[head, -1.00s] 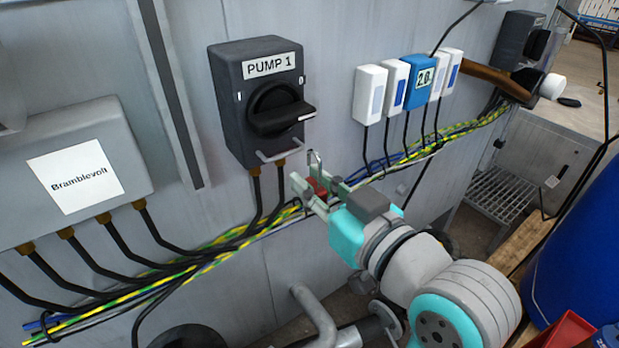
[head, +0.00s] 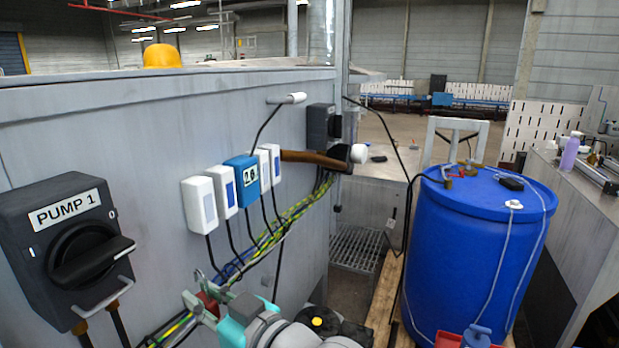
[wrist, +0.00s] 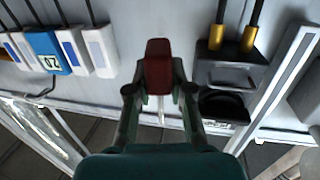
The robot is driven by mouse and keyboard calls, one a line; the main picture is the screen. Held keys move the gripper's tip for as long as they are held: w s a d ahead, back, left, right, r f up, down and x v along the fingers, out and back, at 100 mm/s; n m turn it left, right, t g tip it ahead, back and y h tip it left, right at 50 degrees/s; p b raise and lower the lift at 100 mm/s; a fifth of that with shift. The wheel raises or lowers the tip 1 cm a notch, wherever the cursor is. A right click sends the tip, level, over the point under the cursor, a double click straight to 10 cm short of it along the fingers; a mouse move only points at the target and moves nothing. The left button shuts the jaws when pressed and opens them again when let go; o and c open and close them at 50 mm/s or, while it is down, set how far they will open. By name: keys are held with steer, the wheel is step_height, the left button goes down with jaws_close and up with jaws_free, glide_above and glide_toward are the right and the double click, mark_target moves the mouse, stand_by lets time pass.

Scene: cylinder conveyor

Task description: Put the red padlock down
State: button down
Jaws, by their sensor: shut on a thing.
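My gripper (head: 205,306) is low in the head view, in front of the grey panel wall, and shut on the red padlock (head: 210,300). The padlock's thin metal shackle points up above the fingers there. In the wrist view the padlock's red body (wrist: 158,68) sits between the two fingertips of my gripper (wrist: 159,92). The fingers hide part of the padlock in the head view. It is held in the air, apart from the PUMP 1 switch (head: 70,230), which has a dark knob and a metal bar beneath it.
Cables run along the wall behind my gripper. White boxes (head: 200,205) and a blue box (head: 242,180) are mounted above them. A blue drum (head: 475,260) stands at right with small items on its lid. A grey worktop (head: 600,185) is at far right.

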steer(key=w+d+f+m+t+h, duration=0.4)
steer(key=w+d+f+h, duration=0.1)
steer(key=w+d+f, duration=0.6)
steer(key=w+d+f+m+t+h, duration=0.3)
steer(key=w+d+f+m+h, duration=0.2)
steer(key=w+d+f, duration=0.6)
steer(key=s+d+f+m+h, duration=0.2)
steer(key=s+d+f+h, duration=0.15)
steer(key=d+f, duration=0.9)
steer(key=s+f+m+h, duration=0.2)
steer(key=s+h, duration=0.4)
steer(key=s, duration=0.4)
steer(key=shift+d+f+m, duration=0.15)
steer(key=shift+f+m, duration=0.2)
steer(key=shift+m, duration=0.45)
